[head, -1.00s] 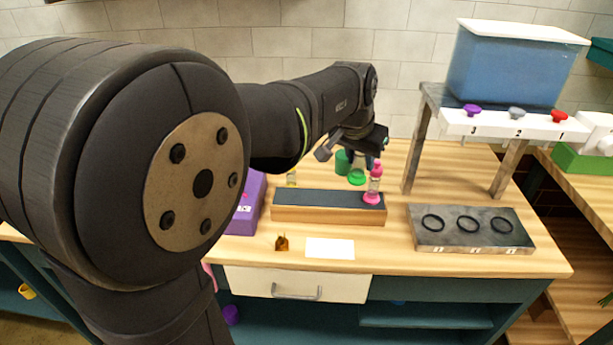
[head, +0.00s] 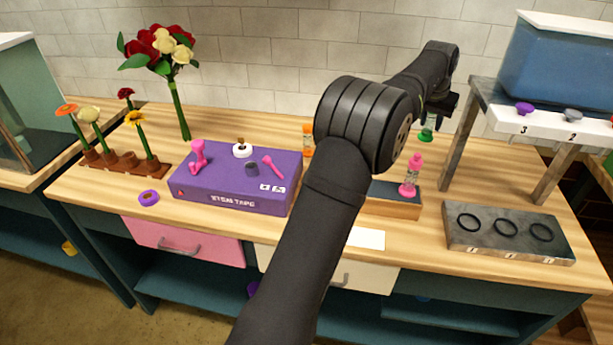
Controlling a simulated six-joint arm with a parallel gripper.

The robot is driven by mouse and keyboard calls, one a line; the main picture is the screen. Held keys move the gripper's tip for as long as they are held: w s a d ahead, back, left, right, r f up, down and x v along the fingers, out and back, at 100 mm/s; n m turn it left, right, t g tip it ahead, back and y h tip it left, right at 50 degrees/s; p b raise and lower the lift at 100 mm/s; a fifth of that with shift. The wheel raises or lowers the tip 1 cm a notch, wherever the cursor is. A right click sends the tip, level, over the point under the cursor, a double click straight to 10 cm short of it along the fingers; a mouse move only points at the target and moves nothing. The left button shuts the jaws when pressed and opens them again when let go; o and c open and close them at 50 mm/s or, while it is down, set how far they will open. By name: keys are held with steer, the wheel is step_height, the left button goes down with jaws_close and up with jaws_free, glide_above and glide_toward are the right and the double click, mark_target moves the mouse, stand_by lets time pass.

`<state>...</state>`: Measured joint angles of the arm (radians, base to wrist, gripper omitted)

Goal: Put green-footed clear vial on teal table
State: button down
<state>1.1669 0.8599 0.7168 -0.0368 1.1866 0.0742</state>
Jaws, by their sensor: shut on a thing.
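The green-footed clear vial (head: 428,129) is under my gripper (head: 432,110) at the back of the wooden bench, to the right of my arm. The gripper is small and dark in this view and is shut on the vial's upper part. The vial looks roughly upright, with its green foot at the bottom. I cannot tell whether the foot clears the bench top. I cannot make out a separate teal table; the wooden-topped bench (head: 85,200) has a teal body below.
A pink-footed vial (head: 411,178) stands on a dark-topped wooden block (head: 392,206) near my gripper. A dispenser stand (head: 460,130) and a grey plate with rings (head: 508,250) are right. A purple stem tape box (head: 236,182), flower holder (head: 120,163) and bouquet (head: 175,85) are left.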

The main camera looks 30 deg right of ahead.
mark_target(427, 117)
steer(key=w+d+f, duration=0.3)
steer(key=w+d, duration=0.1)
steer(key=d, duration=0.3)
steer(key=shift+w+d+m, duration=0.15)
steer(key=shift+m, duration=0.25)
steer(key=shift+d+f, duration=0.1)
steer(key=shift+f, duration=4.9)
steer(key=shift+f, duration=0.1)
steer(key=c, duration=1.1)
jaws_free()
steer(key=shift+f, duration=0.15)
steer(key=v, duration=1.2)
steer(key=shift+w+r, duration=0.2)
steer(key=shift+r, duration=0.05)
